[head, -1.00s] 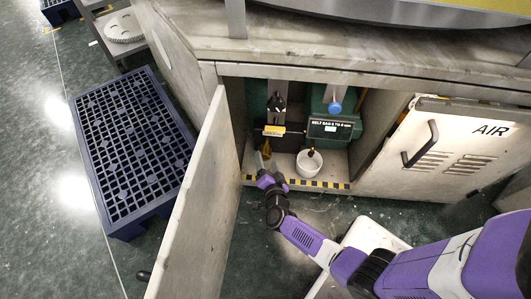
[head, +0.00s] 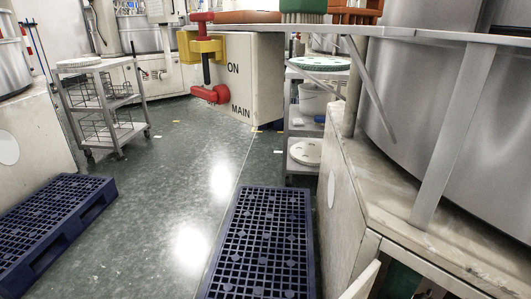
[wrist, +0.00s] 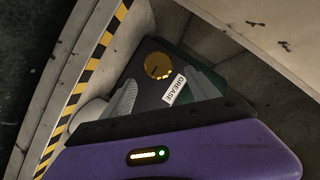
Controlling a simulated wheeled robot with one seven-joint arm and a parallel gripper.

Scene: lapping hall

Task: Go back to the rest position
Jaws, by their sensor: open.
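My gripper (wrist: 165,88) shows in the wrist view, with its purple body across the bottom and its two grey fingers spread apart. It is open and holds nothing that I can see. A dark green unit with a round brass knob (wrist: 157,65) and a white GREASE label (wrist: 174,88) lies beyond the fingers. How far the fingers are from it I cannot tell. My arm and gripper are out of the head view.
A yellow-black striped edge (wrist: 92,75) runs left of the gripper, beside pale cabinet walls. In the head view, blue pallets (head: 262,240) (head: 50,225) lie on the green floor (head: 180,185). A wheeled cart (head: 105,100) and a lockout switch (head: 207,60) stand farther off.

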